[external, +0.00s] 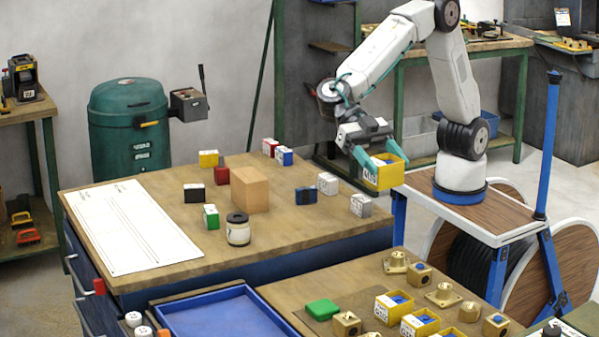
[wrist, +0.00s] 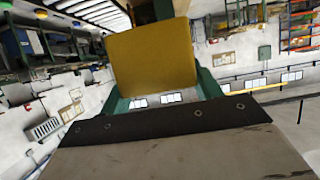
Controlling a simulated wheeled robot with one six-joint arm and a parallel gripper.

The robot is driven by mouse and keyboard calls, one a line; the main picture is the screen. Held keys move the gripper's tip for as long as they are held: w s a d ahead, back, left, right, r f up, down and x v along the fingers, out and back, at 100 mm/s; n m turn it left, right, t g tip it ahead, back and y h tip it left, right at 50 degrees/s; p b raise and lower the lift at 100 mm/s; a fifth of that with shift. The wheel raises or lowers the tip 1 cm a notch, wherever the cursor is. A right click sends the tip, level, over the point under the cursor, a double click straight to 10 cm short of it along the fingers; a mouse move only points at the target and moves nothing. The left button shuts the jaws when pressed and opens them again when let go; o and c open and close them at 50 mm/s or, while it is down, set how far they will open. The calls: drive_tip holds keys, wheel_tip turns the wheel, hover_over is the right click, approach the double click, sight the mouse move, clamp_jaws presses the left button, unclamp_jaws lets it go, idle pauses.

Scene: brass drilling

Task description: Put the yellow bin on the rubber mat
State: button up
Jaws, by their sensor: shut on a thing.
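The yellow bin (external: 383,178), with a white label on its front, is held up in the air at the right end of the middle bench. My gripper (external: 376,157) has its green fingers shut on it. In the wrist view the bin's plain yellow face (wrist: 152,60) fills the space between the green fingers. A flat, darker brown patch (external: 318,327) lies on the front bench beside and under a green block (external: 322,309). It may be the rubber mat, but I cannot tell for sure. The bin is well apart from it.
The middle bench (external: 290,225) carries a wooden block (external: 249,190), a jar (external: 238,230), several small coloured boxes and a white sheet (external: 130,226). The front bench holds several other yellow bins (external: 420,323) and brass parts (external: 443,295). A blue tray (external: 222,318) stands left of them.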

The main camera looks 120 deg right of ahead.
wheel_tip(320, 180, down, 30)
drive_tip(key=shift+f, duration=0.15)
drive_tip(key=o, duration=1)
drive_tip(key=shift+f, duration=0.1)
drive_tip(key=shift+d+r, duration=0.2)
drive_tip(key=v, duration=0.7)
